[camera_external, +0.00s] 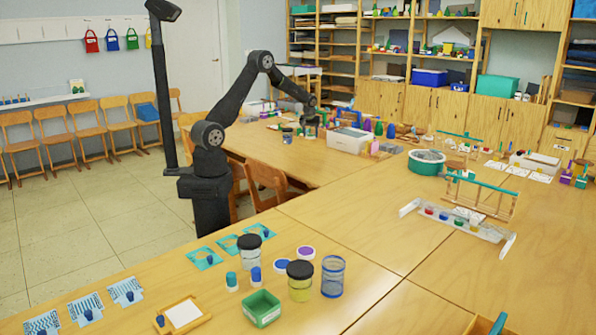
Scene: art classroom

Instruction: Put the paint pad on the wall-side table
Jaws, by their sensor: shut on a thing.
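My gripper (310,126) is over the far table (295,165), pointing down, small in the picture. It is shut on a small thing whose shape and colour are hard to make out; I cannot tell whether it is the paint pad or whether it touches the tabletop. Two round pads lie on the near table (235,310), one purple-topped (305,252) and one blue-topped (281,265), both with white rims. I cannot tell which table is the wall-side one.
A white box (349,140), a dark-lidded jar (287,135) and several bottles stand near my gripper. A green-rimmed round tub (426,162) and a rack of paint pots (458,222) are to the right. The far table's front left is clear.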

